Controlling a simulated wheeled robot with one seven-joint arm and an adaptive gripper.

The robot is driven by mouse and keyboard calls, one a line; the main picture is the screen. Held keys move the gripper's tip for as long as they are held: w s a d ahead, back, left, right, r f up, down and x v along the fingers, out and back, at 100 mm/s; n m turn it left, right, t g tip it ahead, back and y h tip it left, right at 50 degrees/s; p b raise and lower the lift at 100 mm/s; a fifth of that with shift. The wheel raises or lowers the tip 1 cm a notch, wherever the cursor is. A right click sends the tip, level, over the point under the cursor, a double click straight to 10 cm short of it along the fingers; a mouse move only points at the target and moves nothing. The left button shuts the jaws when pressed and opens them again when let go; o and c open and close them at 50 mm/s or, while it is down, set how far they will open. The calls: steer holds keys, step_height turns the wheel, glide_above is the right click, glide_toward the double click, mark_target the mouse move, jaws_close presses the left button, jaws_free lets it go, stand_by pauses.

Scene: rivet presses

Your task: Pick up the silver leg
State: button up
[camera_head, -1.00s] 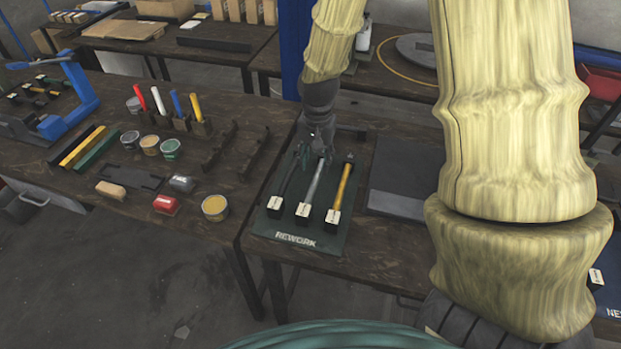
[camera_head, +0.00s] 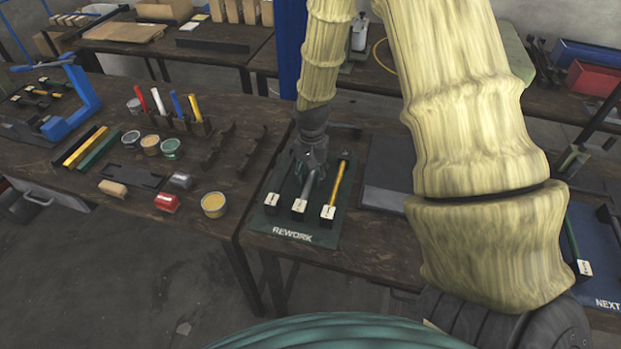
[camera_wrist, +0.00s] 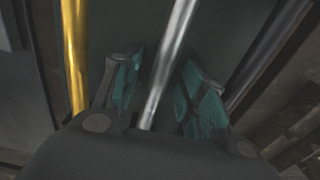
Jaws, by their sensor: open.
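The silver leg (camera_wrist: 170,60) runs between the two open fingers of my gripper (camera_wrist: 155,95) in the wrist view. I cannot tell whether the fingers touch it. In the head view my gripper (camera_head: 311,170) is over the upper part of the silver leg (camera_head: 305,192) and hides much of it. The leg's lower end has a black block with a white label (camera_head: 299,206). It lies on the dark green REWORK mat (camera_head: 322,222) between a dark leg (camera_head: 279,187) on the left and a gold leg (camera_head: 339,183) on the right.
The gold leg is close to my gripper's left side in the wrist view (camera_wrist: 75,50), and the dark leg (camera_wrist: 265,55) is close on the right. A dark flat plate (camera_head: 385,185) lies right of the mat. Cans (camera_head: 214,204) and markers stand on the left table.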

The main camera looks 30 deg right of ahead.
steer(key=shift+s+r, duration=0.25)
steer(key=shift+s, duration=0.05)
steer(key=shift+w+f, duration=0.1)
steer(key=shift+w, duration=0.05)
jaws_close()
steer(key=shift+r, duration=0.2)
